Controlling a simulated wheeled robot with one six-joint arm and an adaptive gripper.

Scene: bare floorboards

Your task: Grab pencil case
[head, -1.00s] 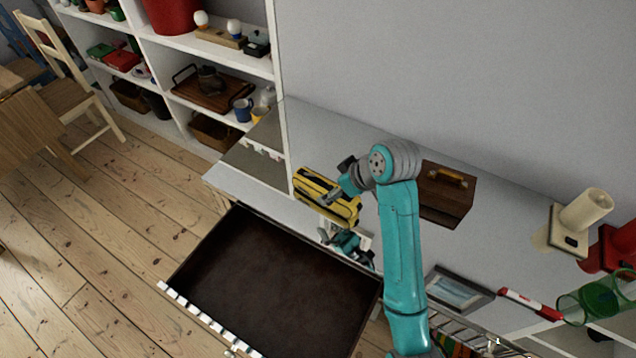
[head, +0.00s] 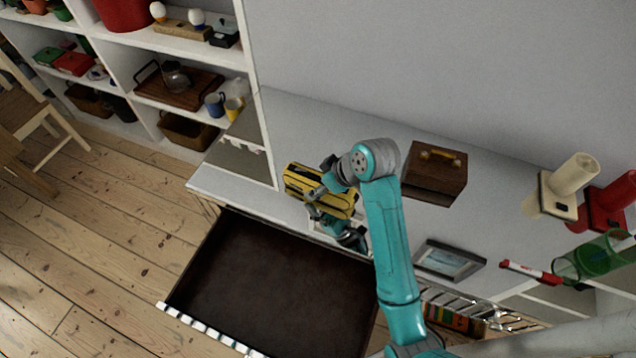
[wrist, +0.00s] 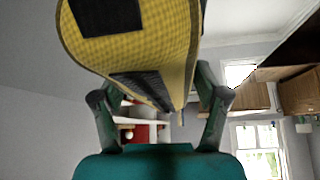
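The pencil case (head: 322,191), yellow with black panels, is above the pale counter near the wall, beside my wrist. In the wrist view the pencil case (wrist: 150,45) fills the upper middle, tilted, with no surface visible under it. My gripper (head: 318,213) is at the lower edge of the case, with its fingers pointing left. In the wrist view the fingers of my gripper (wrist: 160,88) lie on both sides of the case and appear shut on it. The fingertips are partly hidden by the case.
An empty dark drawer (head: 270,280) stands open below the counter. A wooden box (head: 435,175), a picture frame (head: 450,261), a red marker (head: 530,271) and a green glass (head: 585,257) lie to the right. Shelves (head: 190,55) stand at the back left.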

